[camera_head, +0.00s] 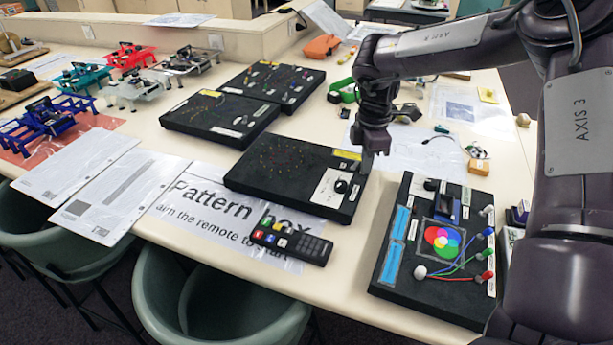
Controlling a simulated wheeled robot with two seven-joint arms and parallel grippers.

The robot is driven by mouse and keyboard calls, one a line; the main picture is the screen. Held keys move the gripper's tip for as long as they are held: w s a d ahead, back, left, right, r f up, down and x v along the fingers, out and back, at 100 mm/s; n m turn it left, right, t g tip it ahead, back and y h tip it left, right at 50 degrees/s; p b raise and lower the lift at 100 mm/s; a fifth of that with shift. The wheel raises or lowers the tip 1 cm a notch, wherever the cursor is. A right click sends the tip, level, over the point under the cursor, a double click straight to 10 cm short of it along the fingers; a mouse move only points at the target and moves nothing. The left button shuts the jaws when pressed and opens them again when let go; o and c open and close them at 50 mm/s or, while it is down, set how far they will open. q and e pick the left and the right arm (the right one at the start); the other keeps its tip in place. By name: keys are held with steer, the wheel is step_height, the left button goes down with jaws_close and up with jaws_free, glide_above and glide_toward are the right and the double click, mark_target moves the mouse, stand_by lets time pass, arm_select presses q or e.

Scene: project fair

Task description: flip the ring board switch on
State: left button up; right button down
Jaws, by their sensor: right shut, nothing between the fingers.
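A black board (240,182) with a ring of small coloured dots lies near the middle of the table. A white plate (326,196) with a small dark switch (341,187) is at its right end. I take this board for the ring board; which way the switch is set is too small to tell. My right gripper (367,170) points down at the board's right edge, just right of and above the switch. It is shut and empty. Whether it touches the switch or board I cannot tell. My left gripper is out of view.
A black remote (291,242) lies in front on a "Pattern Box" sheet (190,205). A board with coloured circles and wires (400,285) is at the right, under my right arm. Two more black boards (219,118) (272,85) lie behind left. Chairs (215,300) stand along the front edge.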

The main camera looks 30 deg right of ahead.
steer(key=shift+w+a+b, duration=0.3)
steer(key=shift+w+a, duration=0.05)
steer(key=shift+w, duration=0.15)
steer(key=shift+w+a, duration=0.2)
steer(key=shift+w, duration=0.05)
stand_by(0.3)
step_height(320, 180, up, 7)
steer(key=p, duration=0.4)
steer(key=shift+s+d, duration=0.2)
steer(key=shift+s, duration=0.1)
steer(key=shift+r, duration=0.1)
stand_by(0.4)
